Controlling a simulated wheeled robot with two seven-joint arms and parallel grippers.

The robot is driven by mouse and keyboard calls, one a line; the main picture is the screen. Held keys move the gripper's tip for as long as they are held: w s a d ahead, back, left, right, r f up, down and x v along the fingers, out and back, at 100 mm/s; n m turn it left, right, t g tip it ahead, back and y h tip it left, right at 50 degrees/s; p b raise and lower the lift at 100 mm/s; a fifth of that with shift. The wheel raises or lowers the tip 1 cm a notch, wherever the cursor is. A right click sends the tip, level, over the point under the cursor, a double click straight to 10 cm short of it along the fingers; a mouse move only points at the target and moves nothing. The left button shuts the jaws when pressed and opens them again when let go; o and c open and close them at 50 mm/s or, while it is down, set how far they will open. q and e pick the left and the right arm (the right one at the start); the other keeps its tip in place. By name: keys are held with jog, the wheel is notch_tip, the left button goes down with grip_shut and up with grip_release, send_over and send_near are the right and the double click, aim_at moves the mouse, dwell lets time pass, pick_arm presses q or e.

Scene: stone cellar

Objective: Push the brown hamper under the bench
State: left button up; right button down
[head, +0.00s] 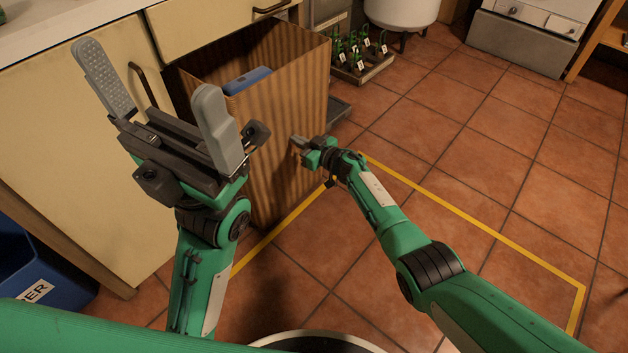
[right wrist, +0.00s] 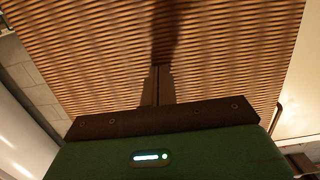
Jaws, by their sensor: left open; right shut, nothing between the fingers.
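The brown hamper (head: 290,115) is a tall, open-topped box with ribbed sides, standing upright on the tiles. A blue item (head: 247,80) shows inside its top. Its far left part sits by the drawer front of the bench (head: 205,22); my left gripper hides some of its near side. My left gripper (head: 155,85) is open, raised and empty in front of the hamper. My right gripper (head: 298,146) is shut and empty, its tips at the hamper's right face. In the right wrist view the ribbed hamper side (right wrist: 220,50) fills the space ahead of the fingers; contact is unclear.
Yellow tape (head: 480,222) marks an area on the tiled floor, which is clear to the right. A blue bin (head: 40,270) is at the left. A cream cupboard front (head: 70,150) stands beside the hamper.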

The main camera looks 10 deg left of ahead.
jog(key=shift+b+x, duration=1.4)
jog(key=shift+x, duration=0.2)
jog(key=shift+w+a+r+b, duration=0.2)
jog(key=shift+a+b, duration=0.15)
jog(key=shift+a, duration=0.1)
